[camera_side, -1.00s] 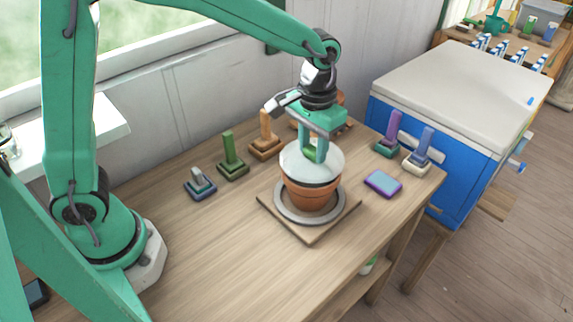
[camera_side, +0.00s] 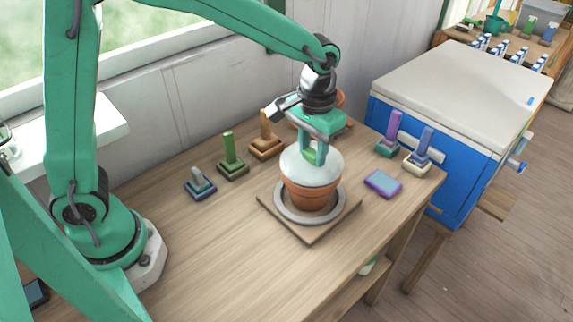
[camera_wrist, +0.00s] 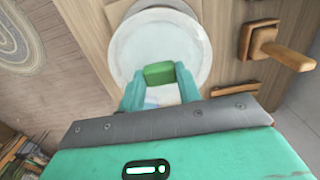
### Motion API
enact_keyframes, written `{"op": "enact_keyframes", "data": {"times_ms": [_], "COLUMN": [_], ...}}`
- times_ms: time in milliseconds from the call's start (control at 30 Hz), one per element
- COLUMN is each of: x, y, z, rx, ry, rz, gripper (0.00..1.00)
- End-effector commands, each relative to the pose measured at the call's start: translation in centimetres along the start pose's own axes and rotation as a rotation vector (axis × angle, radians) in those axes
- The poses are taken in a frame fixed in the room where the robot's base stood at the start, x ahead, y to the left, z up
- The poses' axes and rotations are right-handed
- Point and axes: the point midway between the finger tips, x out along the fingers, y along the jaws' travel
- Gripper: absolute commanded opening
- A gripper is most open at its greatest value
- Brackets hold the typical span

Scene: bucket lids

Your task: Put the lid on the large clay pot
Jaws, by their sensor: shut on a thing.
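The large clay pot (camera_side: 310,197) stands upright inside a grey ring on a square wooden board (camera_side: 313,237) on the table. The pale whitish lid (camera_side: 326,173) lies over the pot's mouth; in the side view its edge meets the pot's rim with no clear gap. My gripper (camera_side: 314,156) is directly above the lid, its fingers shut on the lid's green handle (camera_wrist: 159,73). In the wrist view the round lid (camera_wrist: 150,43) fills the top centre and hides the pot's rim. Whether the lid is fully seated cannot be told.
A purple-rimmed flat block (camera_side: 382,183) lies right of the pot. A blue cooler (camera_side: 450,120) stands beyond the table. The front table area is clear.

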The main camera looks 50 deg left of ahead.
Motion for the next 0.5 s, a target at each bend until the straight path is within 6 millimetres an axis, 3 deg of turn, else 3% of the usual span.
{"op": "enact_keyframes", "data": {"times_ms": [500], "x": [0.74], "y": [0.0], "z": [-0.01], "rx": [0.0], "ry": [0.001], "rz": [0.0], "gripper": [0.12]}}
